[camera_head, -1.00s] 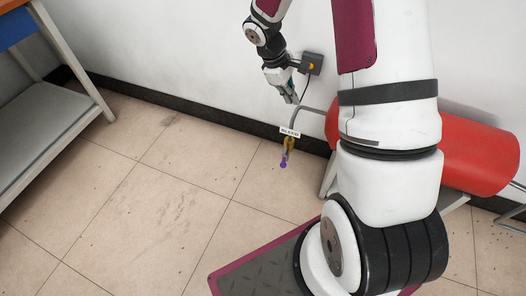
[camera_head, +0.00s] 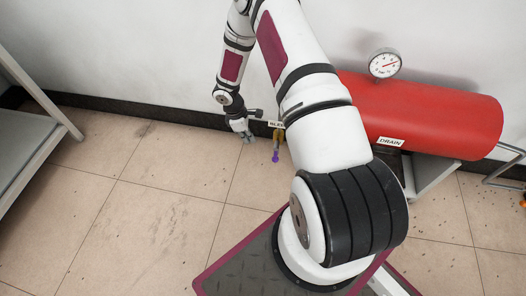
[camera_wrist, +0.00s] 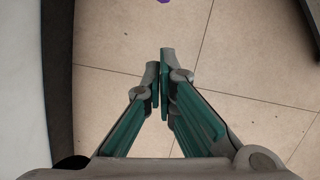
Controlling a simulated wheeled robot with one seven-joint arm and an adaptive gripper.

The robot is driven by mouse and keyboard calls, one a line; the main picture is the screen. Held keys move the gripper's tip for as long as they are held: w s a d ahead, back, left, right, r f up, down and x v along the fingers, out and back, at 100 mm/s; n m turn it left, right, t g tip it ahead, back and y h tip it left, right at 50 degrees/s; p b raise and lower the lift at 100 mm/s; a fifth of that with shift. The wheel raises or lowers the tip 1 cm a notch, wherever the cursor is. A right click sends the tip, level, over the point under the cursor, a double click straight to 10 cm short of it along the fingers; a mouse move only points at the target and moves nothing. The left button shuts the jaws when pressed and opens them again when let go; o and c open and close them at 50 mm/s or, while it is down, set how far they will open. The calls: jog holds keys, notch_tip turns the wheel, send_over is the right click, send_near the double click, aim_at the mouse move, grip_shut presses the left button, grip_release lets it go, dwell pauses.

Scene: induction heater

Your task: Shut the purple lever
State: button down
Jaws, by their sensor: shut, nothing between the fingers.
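The purple lever (camera_head: 275,158) hangs below a brass-coloured valve (camera_head: 278,137) under a white label, left of the red tank. Only a bit of the purple lever (camera_wrist: 163,1) shows at the top edge of the wrist view. My gripper (camera_head: 248,140) is low near the wall, just left of the valve and apart from the lever. In the wrist view its fingertips (camera_wrist: 161,55) are close together with nothing held, pointing over bare floor.
A red tank (camera_head: 430,112) with a gauge (camera_head: 385,63) and a DRAIN label (camera_head: 391,142) lies along the wall on the right. A grey shelf unit (camera_head: 30,135) stands at the left. The tiled floor (camera_head: 130,200) between is clear.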

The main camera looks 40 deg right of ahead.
aim_at(276, 152)
jog(key=s+d+f+b, duration=0.4)
jog(key=d+f, duration=0.1)
jog(key=f, duration=0.4)
jog(key=shift+f+b, duration=0.3)
jog(key=shift+b, duration=0.05)
jog(key=shift+s, duration=0.1)
